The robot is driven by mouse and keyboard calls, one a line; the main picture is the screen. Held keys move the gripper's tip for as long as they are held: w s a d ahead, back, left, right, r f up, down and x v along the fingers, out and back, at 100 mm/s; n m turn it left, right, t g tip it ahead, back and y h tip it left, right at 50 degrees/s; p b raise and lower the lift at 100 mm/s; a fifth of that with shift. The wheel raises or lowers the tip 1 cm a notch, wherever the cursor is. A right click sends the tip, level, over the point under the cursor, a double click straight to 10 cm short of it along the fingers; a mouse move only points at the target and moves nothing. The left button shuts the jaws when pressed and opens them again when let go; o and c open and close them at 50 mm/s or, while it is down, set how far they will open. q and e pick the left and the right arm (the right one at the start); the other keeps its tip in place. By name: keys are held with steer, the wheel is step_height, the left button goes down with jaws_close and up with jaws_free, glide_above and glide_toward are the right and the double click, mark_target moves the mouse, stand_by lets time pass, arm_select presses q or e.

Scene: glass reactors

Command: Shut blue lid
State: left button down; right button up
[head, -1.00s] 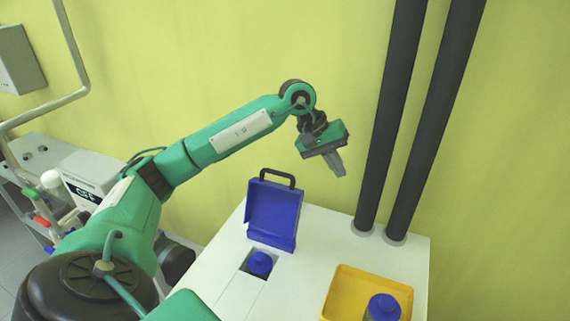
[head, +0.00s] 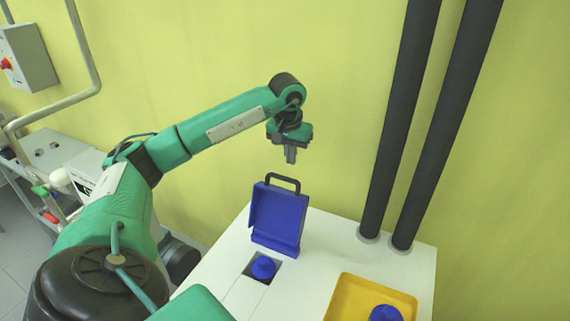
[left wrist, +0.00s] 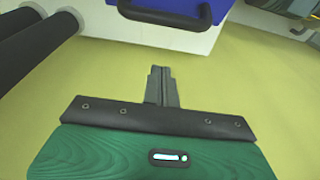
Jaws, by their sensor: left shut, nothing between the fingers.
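The blue lid (head: 278,217) stands open and upright on the white cabinet top, with a dark handle (head: 283,181) along its upper edge. In front of it is a square opening holding a blue-capped bottle (head: 263,268). My left gripper (head: 291,155) is shut and empty, pointing down above and behind the lid's handle, apart from it. In the left wrist view the shut fingers (left wrist: 161,86) show below the lid's handle (left wrist: 165,16), with a gap between them. My right gripper is not in view.
A yellow tray (head: 345,300) with another blue-capped bottle (head: 386,313) sits at the right of the white top (head: 322,245). Two dark vertical pipes (head: 400,130) rise at the back right. A yellow-green wall (head: 200,60) stands behind.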

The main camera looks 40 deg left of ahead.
arm_select(q)
steer(key=s+f+p, duration=0.1)
steer(key=s+d+f+p, duration=0.1)
steer(key=s+p, duration=0.1)
steer(key=shift+s, duration=0.2)
stand_by(0.5)
